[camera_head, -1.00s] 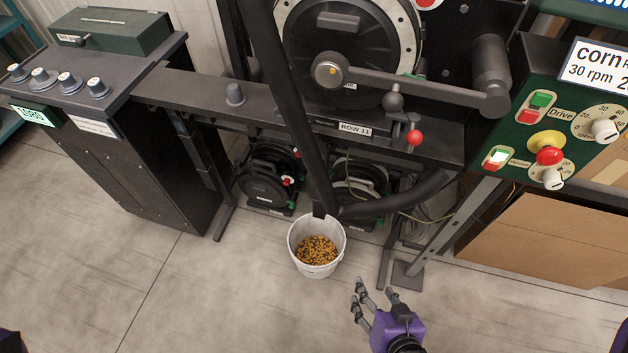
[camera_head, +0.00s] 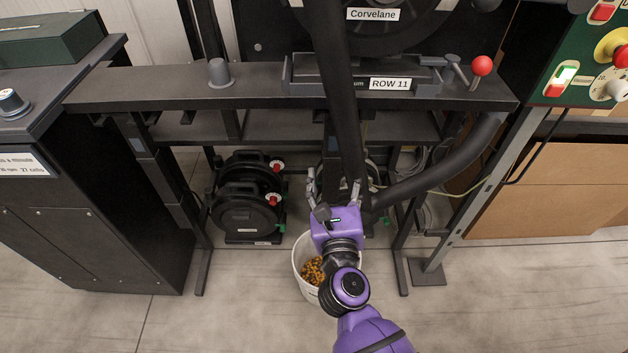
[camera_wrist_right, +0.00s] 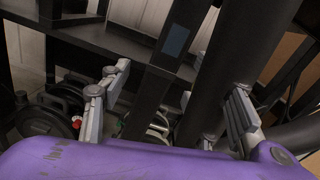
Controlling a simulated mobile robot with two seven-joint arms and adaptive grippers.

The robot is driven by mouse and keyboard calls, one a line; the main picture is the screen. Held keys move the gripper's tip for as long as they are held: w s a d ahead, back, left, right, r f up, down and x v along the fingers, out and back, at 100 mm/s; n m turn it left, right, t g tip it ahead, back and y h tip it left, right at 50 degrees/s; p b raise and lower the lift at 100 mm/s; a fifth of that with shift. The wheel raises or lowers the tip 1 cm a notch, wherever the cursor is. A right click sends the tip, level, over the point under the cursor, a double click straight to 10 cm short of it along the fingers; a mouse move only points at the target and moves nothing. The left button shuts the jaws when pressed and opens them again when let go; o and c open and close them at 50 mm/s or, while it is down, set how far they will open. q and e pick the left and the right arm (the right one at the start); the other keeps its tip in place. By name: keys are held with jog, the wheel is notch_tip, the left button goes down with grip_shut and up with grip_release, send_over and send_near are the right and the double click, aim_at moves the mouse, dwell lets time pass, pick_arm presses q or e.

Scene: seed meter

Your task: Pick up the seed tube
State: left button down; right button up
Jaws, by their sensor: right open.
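The seed tube (camera_head: 345,110) is a thick black tube that runs down from the machine, slanting slightly right, towards the white bucket. My right gripper (camera_head: 334,182) is open at the lower part of the tube, above the bucket. In the right wrist view the tube (camera_wrist_right: 236,50) passes between the spread fingers (camera_wrist_right: 172,105), nearer the right-hand finger. I cannot tell whether a finger touches it. The tube's lower end is hidden behind my gripper. My left gripper is out of view.
The white bucket (camera_head: 299,262) with yellow seeds (camera_head: 313,269) stands on the floor, partly hidden by my right arm. A black bench rail (camera_head: 270,97) crosses above my gripper. Black reels (camera_head: 245,210) stand to the left, and a metal leg (camera_head: 480,205) to the right.

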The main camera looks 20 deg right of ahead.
aim_at(333, 158)
jog(key=w+d, duration=0.1)
jog(key=w, duration=0.1)
jog(key=w+m, duration=0.1)
jog(key=w, duration=0.2)
jog(key=w+d+m, duration=0.1)
jog(key=w, duration=0.1)
jog(key=shift+w+d+f+h, duration=0.2)
jog(key=shift+d+f+h, duration=0.1)
jog(key=shift+f, duration=0.1)
grip_shut()
